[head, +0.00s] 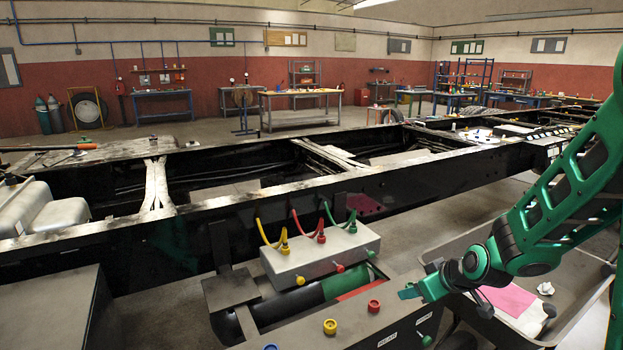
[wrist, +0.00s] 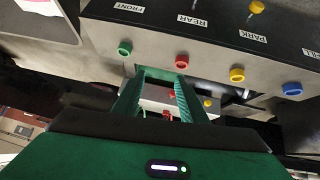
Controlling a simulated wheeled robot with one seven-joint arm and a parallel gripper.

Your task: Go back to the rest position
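My gripper (head: 408,292) is at the end of my green arm, at the lower right of the head view, near the right side of a grey box with coloured connectors. In the wrist view my gripper (wrist: 160,84) has its two green fingers apart, with nothing between them. A grey panel labelled FRONT, REAR, PARK (wrist: 205,50) lies beyond the fingertips. It carries a green cap (wrist: 125,48), a red cap (wrist: 182,62), a yellow cap (wrist: 237,75) and a blue cap (wrist: 292,88).
A black chassis frame (head: 270,203) crosses the head view. A grey valve box (head: 318,252) with yellow, red and green hoses is mounted on its near side. A grey bin (head: 470,243) with pink and white items stands at the right, under my arm. Workbenches line the far wall.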

